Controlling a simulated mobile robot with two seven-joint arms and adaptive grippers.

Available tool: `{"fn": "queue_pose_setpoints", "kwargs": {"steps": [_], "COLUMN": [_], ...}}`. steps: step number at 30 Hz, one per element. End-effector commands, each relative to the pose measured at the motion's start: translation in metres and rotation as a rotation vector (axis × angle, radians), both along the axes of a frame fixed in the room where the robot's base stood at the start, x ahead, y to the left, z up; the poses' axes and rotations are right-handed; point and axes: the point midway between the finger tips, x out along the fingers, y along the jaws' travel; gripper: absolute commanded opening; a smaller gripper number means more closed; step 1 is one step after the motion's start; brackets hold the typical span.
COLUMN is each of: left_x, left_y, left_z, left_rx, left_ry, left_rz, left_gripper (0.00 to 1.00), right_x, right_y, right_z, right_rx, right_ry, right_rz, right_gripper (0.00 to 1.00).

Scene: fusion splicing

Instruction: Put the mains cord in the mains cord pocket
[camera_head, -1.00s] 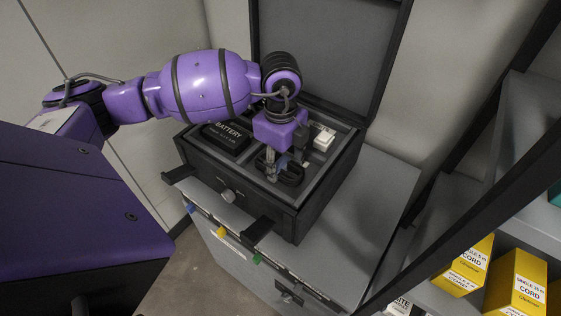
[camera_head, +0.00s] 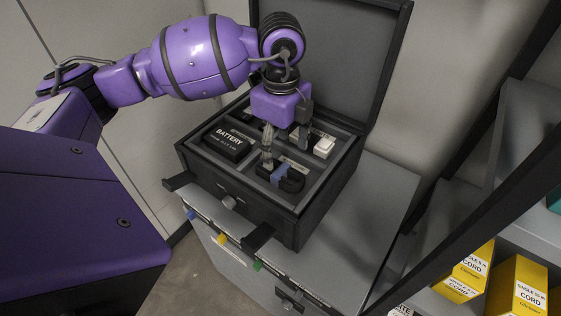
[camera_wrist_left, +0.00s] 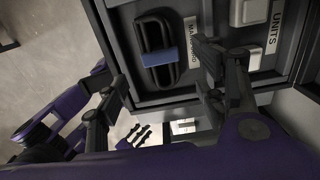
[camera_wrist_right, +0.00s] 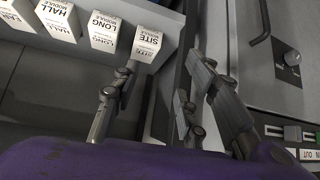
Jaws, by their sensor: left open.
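The mains cord (camera_head: 290,181) is a black coiled bundle with a blue band. It lies in the front compartment of the open black case, and the left wrist view shows it (camera_wrist_left: 154,32) flat inside the pocket walls, beside a partly hidden label (camera_wrist_left: 191,35). My left gripper (camera_head: 285,150) is open and empty above the case, its fingers apart, just behind and above the cord. In the left wrist view its right finger (camera_wrist_left: 215,70) is beside the label. My right gripper (camera_wrist_right: 168,75) is open and empty, away from the case, near boxed modules.
A battery (camera_head: 229,142) and white units (camera_head: 324,147) fill neighbouring compartments. The case lid (camera_head: 330,50) stands open behind. The case sits on a grey cabinet (camera_head: 375,200) with clear top at right. Yellow cord boxes (camera_head: 517,285) stand on a shelf at the lower right.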

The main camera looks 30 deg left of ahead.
Motion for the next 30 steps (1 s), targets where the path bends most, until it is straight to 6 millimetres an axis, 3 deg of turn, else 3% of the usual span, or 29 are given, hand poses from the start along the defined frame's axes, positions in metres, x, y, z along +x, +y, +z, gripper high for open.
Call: {"fn": "queue_pose_setpoints", "kwargs": {"steps": [3, 9, 30], "left_x": [0.001, 0.0, 0.0], "left_y": [0.0, 0.0, 0.0], "left_z": [0.022, 0.039, 0.04], "left_rx": [0.001, 0.0, 0.0], "left_ry": [-0.003, 0.0, 0.0], "left_rz": [-0.001, 0.0, 0.0], "left_gripper": [0.64, 0.64, 0.64], "right_x": [-0.004, -0.009, 0.003], "right_y": [-0.002, -0.005, 0.002], "right_z": [-0.002, -0.003, 0.001], "right_rx": [-0.004, -0.009, 0.003], "right_ry": [0.008, 0.017, -0.004], "right_rz": [0.004, 0.008, 0.001], "right_gripper": [0.4, 0.4, 0.4]}}
